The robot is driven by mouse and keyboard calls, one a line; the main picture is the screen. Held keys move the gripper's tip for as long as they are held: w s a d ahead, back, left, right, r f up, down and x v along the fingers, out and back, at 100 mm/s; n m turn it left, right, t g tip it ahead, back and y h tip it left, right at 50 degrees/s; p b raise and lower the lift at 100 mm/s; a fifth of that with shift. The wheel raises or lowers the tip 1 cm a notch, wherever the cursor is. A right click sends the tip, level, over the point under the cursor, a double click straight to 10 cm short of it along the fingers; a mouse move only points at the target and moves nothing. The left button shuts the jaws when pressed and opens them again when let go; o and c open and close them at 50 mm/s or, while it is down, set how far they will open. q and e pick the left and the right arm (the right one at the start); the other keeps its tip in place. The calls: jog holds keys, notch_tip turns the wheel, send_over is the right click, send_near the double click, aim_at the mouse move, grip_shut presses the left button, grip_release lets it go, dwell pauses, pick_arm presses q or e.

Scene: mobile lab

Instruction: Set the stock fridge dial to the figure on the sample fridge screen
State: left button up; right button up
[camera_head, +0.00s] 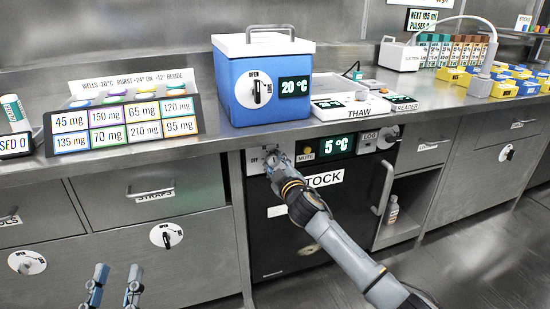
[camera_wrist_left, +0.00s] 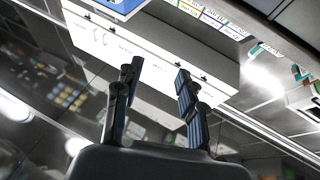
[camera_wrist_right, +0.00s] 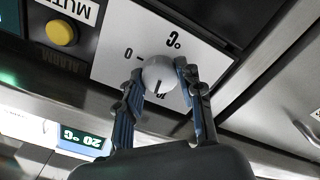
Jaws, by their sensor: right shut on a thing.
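The stock fridge (camera_head: 290,240) is a dark-fronted unit under the counter, labelled STOCK, with a screen (camera_head: 338,143) reading 5 °C. Its dial (camera_wrist_right: 159,69) is a round pale knob with a dark pointer line, on a white plate marked in °C. My right gripper (camera_head: 277,163) is shut on this knob, one finger on each side; it also shows in the right wrist view (camera_wrist_right: 161,84). In the head view it mostly hides the knob. My left gripper (camera_head: 115,284) is open and empty, low in front of the drawers. No fridge labelled as the sample one is readable.
A blue box (camera_head: 262,105) with a 20 °C screen (camera_head: 295,87) stands on the counter above the fridge. A yellow MUTE button (camera_wrist_right: 61,32) sits beside the dial. A dose board (camera_head: 125,125) stands at left, a thaw unit (camera_head: 352,108) right of the box.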

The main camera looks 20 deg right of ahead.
jog(key=n+p, duration=0.2)
jog(key=n, duration=0.1)
pick_arm(q)
notch_tip(320, 180, down, 11)
jog(key=a+g+y, duration=0.1)
jog(key=g+y, duration=0.1)
jog(key=g, duration=0.4)
jog(key=shift+w+a+r+g, duration=0.15)
jog(key=shift+w+a+g, duration=0.05)
jog(key=shift+a+g, duration=0.1)
pick_arm(e)
jog(key=shift+f+n, duration=0.1)
jog(key=shift+n, duration=0.4)
jog(key=o, duration=1.2)
jog(key=s, duration=1.2)
jog(key=shift+d, duration=0.2)
